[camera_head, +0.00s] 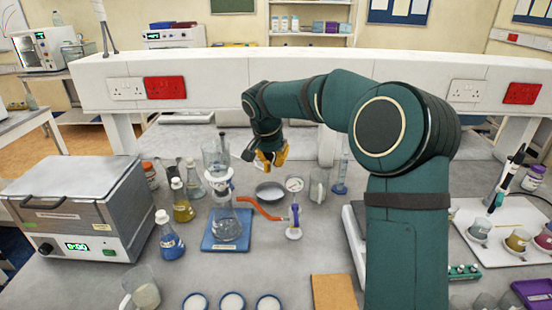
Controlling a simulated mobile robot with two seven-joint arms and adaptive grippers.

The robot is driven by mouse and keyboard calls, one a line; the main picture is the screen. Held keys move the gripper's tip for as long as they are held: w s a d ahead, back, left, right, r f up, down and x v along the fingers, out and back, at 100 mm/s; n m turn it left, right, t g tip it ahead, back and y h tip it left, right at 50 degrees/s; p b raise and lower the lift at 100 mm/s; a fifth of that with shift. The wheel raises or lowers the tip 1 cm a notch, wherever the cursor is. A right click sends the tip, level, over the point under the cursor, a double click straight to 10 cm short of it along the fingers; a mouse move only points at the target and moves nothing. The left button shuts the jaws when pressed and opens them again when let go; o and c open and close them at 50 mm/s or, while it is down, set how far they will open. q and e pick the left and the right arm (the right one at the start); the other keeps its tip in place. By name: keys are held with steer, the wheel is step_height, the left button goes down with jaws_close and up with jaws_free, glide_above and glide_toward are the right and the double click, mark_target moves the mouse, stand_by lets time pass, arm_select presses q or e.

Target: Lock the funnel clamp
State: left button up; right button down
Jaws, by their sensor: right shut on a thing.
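The glass filter funnel (216,158) stands upright over a clear flask (227,225) on a blue base. A white clamp-like collar (219,188) sits at the joint between them. My right gripper (272,160), with orange-yellow fingertips, is to the right of the funnel, above and behind the shallow grey dish. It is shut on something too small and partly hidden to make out. A dark part shows between it and the funnel; whether it touches the funnel, I cannot tell. My left gripper is not in view.
An orange-red hose (262,209) runs from the flask to a small white-and-purple stand (294,224). A grey dish (270,191) lies close by. Reagent bottles (182,205) and a heating box (78,205) stand at left. My right arm covers the bench's right-middle.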

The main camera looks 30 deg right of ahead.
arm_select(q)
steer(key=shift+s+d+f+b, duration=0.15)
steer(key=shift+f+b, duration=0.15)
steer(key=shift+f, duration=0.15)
arm_select(e)
steer(key=s+a+m+g, duration=0.1)
steer(key=a+m+g, duration=0.1)
steer(key=a+m, duration=0.5)
steer(key=shift+s+a+h, duration=0.35)
steer(key=shift+a+h, duration=0.05)
steer(key=shift+a, duration=2.4)
steer(key=shift+a, duration=0.1)
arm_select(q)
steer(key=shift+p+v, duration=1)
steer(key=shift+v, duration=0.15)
arm_select(e)
step_height(320, 180, up, 10)
steer(key=d, duration=0.1)
steer(key=shift+f, duration=0.25)
steer(key=shift+d, duration=0.1)
